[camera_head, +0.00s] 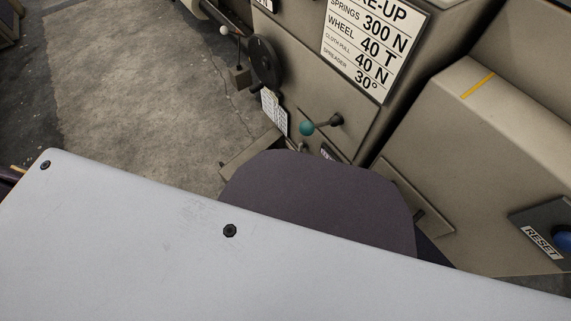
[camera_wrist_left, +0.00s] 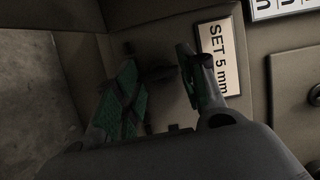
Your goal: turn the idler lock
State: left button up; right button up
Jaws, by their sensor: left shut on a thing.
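In the left wrist view my left gripper (camera_wrist_left: 165,92) has its two green-padded fingers on either side of a small dark part (camera_wrist_left: 155,73), probably a lever or handle on the machine face. The fingers are shut on it, though its shape is dim and partly hidden. A "SET 5 mm" label (camera_wrist_left: 220,62) is just right of the fingers. The frames do not show clearly whether this part is the idler lock. In the head view neither gripper shows; my arm covers the foreground. My right gripper is in neither view.
In the head view a lever with a teal ball knob (camera_head: 307,128) sticks out of the loom face. A black handwheel (camera_head: 265,61) is up left of it. A settings plate (camera_head: 372,38) is above, and a blue RESET button (camera_head: 563,238) is at right. Bare floor (camera_head: 130,90) lies left.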

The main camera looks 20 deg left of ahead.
pick_arm(q)
jog(key=shift+d, duration=0.15)
jog(key=o, duration=1)
jog(key=shift+r, duration=0.65)
